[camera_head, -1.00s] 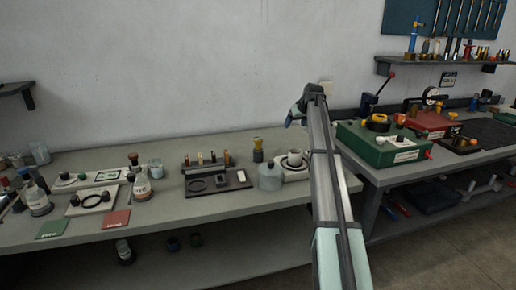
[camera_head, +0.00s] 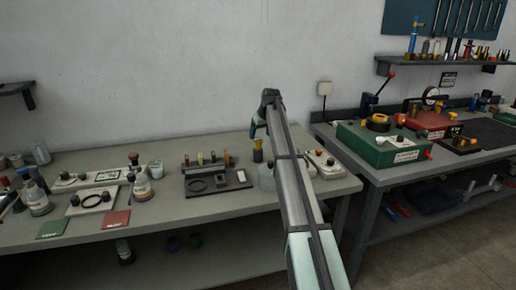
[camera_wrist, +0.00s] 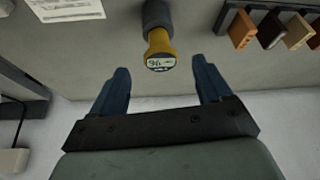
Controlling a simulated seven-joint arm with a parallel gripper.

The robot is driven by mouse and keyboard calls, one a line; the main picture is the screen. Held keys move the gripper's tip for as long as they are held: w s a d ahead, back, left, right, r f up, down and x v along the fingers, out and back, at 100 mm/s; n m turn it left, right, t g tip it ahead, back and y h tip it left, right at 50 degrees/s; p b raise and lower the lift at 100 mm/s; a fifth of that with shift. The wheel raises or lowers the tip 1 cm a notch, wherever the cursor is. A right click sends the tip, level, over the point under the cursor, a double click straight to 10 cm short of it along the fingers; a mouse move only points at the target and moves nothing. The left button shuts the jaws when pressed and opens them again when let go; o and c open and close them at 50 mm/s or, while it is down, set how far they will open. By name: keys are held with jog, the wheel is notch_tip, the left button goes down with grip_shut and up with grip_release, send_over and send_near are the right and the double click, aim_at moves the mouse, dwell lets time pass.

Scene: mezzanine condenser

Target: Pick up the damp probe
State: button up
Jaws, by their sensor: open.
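The damp probe (camera_head: 257,152) looks to be the dark-and-yellow upright tool at the back of the left bench in the head view. In the wrist view the probe (camera_wrist: 158,42) shows a yellow head with a small display and a dark grey body. My gripper (camera_wrist: 160,66) is open, with one blue finger on each side of the picture and the probe's head roughly centred between the tips. I see no finger touching it. In the head view my gripper (camera_head: 254,130) is above the probe, and my arm hides part of the bench beside it.
A rack of small blocks (camera_head: 206,162) stands left of the probe; the blocks (camera_wrist: 271,30) also show in the wrist view. A pale device (camera_head: 323,163) is to the right. A green case (camera_head: 380,146) sits on the right bench.

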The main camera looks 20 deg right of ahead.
aim_at(258, 139)
jog(key=shift+x, duration=3.7)
jog(key=shift+w, duration=0.1)
jog(key=shift+c, duration=0.3)
jog(key=c, duration=1.1)
jog(key=shift+r, duration=0.15)
